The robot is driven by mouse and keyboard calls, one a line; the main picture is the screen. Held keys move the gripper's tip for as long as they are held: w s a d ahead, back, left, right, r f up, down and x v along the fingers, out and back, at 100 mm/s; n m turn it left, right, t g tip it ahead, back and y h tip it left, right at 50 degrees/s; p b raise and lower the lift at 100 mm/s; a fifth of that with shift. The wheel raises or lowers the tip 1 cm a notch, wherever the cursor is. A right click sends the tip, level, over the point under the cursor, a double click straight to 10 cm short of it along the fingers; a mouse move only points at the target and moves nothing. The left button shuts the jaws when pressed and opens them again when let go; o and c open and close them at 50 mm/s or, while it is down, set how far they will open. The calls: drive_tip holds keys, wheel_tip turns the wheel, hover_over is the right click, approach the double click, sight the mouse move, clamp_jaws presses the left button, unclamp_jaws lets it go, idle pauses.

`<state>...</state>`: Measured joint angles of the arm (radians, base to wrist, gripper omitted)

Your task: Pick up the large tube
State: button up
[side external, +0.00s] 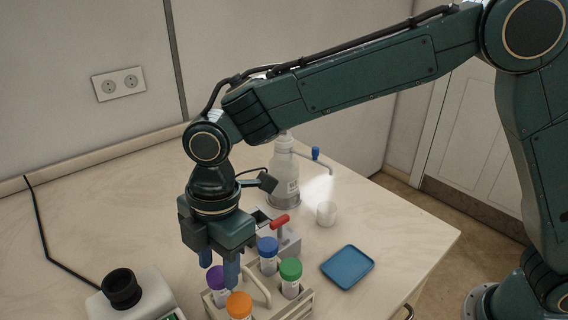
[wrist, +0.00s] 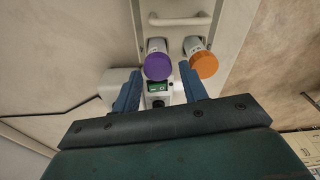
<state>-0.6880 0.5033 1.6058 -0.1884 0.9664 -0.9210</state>
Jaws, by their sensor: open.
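Several capped tubes stand in a beige rack (side external: 299,306) with a handle. They have a purple cap (side external: 217,273), an orange cap (side external: 239,305), a blue cap (side external: 268,246) and a green cap (side external: 291,269). I cannot tell which is the large tube. My gripper (side external: 219,271) is open and points down over the rack's left side, near the purple cap. In the wrist view the purple cap (wrist: 158,66) shows between the fingertips (wrist: 161,71), and the orange cap (wrist: 204,64) is just right of them. Nothing is held. Whether the fingers touch the purple cap is unclear.
A white device with a black cup (side external: 121,289) stands left of the rack. Behind the rack are a grey device with a red handle (side external: 279,221), a wash bottle (side external: 284,178) and a small white cup (side external: 326,213). A blue tray (side external: 348,267) lies to the right. The table's left is mostly clear.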

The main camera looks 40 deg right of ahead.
sight(218, 273)
drive_tip(key=shift+a+f, duration=0.15)
drive_tip(key=shift+f, duration=1.15)
drive_tip(key=shift+a+f, duration=0.1)
drive_tip(key=shift+f, duration=1.2)
drive_tip(key=shift+w, duration=0.1)
clamp_jaws()
